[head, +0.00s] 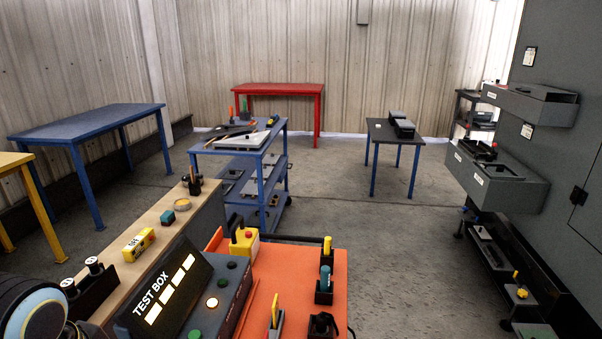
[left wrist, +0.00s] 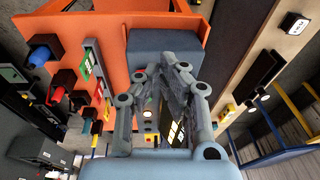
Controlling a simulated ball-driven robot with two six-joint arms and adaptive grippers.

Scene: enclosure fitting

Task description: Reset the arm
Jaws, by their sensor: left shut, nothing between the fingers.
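My left gripper (left wrist: 168,72) is in the middle of the left wrist view, its grey fingers brought together with nothing held. Behind them is the dark test box (left wrist: 165,45), partly hidden by the fingers. In the head view the test box (head: 150,290) stands at the lower middle, with lit yellow bars and several round buttons. The left gripper's fingers do not show in the head view; a rounded part of my arm fills its lower left corner. My right gripper is in neither view.
An orange bench top (head: 300,275) carries a yellow box with a red button (head: 245,243) and small holders. A wooden ledge (head: 150,225) runs along its left. A blue cart (head: 240,150), a red table (head: 278,90) and grey wall trays (head: 495,175) stand farther off. Open floor lies right of the bench.

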